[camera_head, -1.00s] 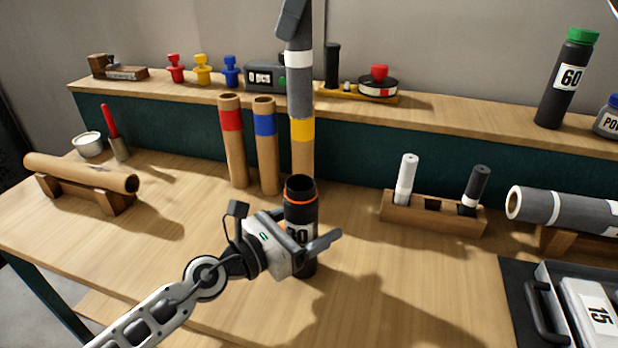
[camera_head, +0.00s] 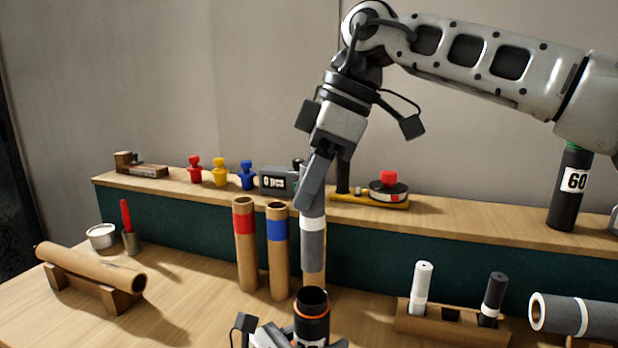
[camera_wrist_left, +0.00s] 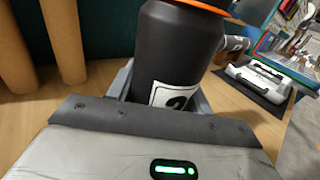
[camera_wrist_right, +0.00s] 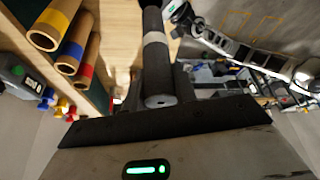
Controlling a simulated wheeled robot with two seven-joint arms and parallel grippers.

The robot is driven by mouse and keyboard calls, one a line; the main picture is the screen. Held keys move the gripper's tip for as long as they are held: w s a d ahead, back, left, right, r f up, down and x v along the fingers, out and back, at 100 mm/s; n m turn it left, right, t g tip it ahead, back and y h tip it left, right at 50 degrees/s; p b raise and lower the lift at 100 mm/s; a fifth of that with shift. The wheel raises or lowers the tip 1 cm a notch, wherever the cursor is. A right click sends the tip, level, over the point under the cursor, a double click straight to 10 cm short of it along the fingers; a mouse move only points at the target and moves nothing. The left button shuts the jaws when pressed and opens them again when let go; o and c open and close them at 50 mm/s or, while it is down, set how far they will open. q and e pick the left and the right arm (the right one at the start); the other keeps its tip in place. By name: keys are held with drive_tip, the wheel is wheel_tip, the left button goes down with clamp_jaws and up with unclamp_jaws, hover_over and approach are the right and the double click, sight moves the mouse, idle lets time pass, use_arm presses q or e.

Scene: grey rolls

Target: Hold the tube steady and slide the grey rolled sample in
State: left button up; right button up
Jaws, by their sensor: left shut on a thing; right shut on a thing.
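The black tube (camera_head: 312,318) with an orange ring stands upright, its open mouth up. My left gripper (camera_head: 320,344) is shut on it, low in the head view; the left wrist view also shows the black tube (camera_wrist_left: 178,50) between the fingers. My right gripper (camera_head: 312,190) points down, shut on the upper end of the grey roll (camera_head: 313,250) with a white band. The roll hangs about upright over the tube, its lower end a little above the mouth in the head view. The right wrist view shows the grey roll (camera_wrist_right: 158,75) between the fingers.
Cardboard tubes with red (camera_head: 243,225) and blue (camera_head: 278,230) bands stand just left; a yellow-banded one (camera_wrist_right: 45,28) is behind the roll. A wooden rack (camera_head: 440,323) with two small tubes and a lying grey roll (camera_head: 580,315) are to the right.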

sight(304, 267)
drive_tip(key=shift+f, duration=0.1)
drive_tip(key=shift+f, duration=1.8)
drive_tip(key=shift+f, duration=0.3)
drive_tip(key=shift+f, duration=3.4)
drive_tip(key=o, duration=1)
drive_tip(key=shift+r, duration=0.15)
drive_tip(key=v, duration=1.2)
